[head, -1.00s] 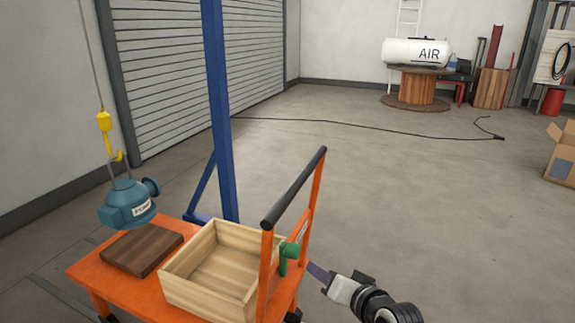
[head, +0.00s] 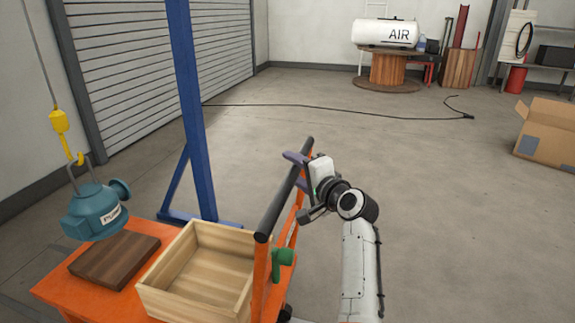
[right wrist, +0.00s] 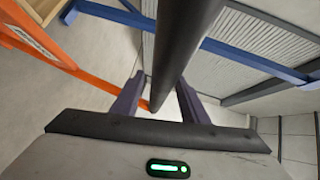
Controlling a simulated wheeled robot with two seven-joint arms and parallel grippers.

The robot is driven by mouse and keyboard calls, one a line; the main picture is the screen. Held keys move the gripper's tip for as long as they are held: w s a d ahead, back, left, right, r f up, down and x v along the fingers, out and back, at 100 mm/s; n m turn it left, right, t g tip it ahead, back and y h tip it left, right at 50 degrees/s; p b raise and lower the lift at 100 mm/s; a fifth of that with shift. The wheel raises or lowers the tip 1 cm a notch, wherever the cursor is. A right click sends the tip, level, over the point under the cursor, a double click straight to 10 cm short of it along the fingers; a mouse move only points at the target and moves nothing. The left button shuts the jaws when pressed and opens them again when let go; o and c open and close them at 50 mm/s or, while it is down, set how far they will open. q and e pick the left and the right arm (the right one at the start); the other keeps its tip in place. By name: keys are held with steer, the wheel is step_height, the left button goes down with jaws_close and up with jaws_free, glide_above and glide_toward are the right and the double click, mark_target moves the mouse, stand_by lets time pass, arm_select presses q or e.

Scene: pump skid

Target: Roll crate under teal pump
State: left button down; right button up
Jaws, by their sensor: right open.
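The teal pump (head: 96,212) hangs from a yellow hook (head: 60,130) at the left, above a dark wooden block on the orange cart (head: 52,291). The open wooden crate (head: 190,303) sits on the cart to the right of the block and looks empty. The cart's black handle bar (head: 283,195) rises at its right end. My right gripper (head: 298,172) is open at the far part of the bar. In the right wrist view the bar (right wrist: 183,50) runs between the two spread fingers (right wrist: 158,102). My left gripper is out of view.
The dark block (head: 114,260) lies under the pump. A blue post (head: 190,110) with a floor foot stands behind the cart. A black hose (head: 340,112) crosses the floor farther back. A cardboard box (head: 545,130) stands at the right. Open floor lies between.

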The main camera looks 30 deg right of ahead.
steer(key=shift+w+d+f, duration=0.1)
steer(key=shift+w, duration=0.65)
steer(key=shift+w+d+f, duration=0.1)
steer(key=shift+w, duration=0.65)
jaws_close()
